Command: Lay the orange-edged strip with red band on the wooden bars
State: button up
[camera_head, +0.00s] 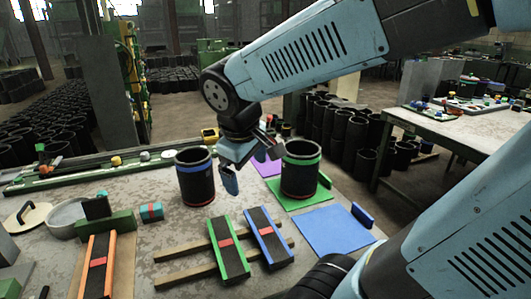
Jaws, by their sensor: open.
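The orange-edged strip with a red band (98,262) is dark with orange long edges. It lies on the table at the lower left, apart from the wooden bars (178,252), which start to its right. Across the bars lie a green-edged strip (230,249) and a blue-edged strip (269,238), both dark with a red band. My gripper (250,168) is open and empty. It hangs above the table between two black sleeves, to the upper right of the orange-edged strip.
A blue-ringed sleeve (195,181) and a green-ringed sleeve (300,172) stand near my gripper. A blue plate (333,230) lies to the right. A small teal box (151,212), a grey dish (66,216) and a green block (105,224) sit behind the orange-edged strip.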

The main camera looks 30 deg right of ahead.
jog(key=s+d+r+m+t+y, duration=0.2)
jog(key=s+r+m, duration=0.2)
jog(key=r+m, duration=0.1)
jog(key=shift+d+m, duration=0.2)
jog(key=shift+m, duration=0.3)
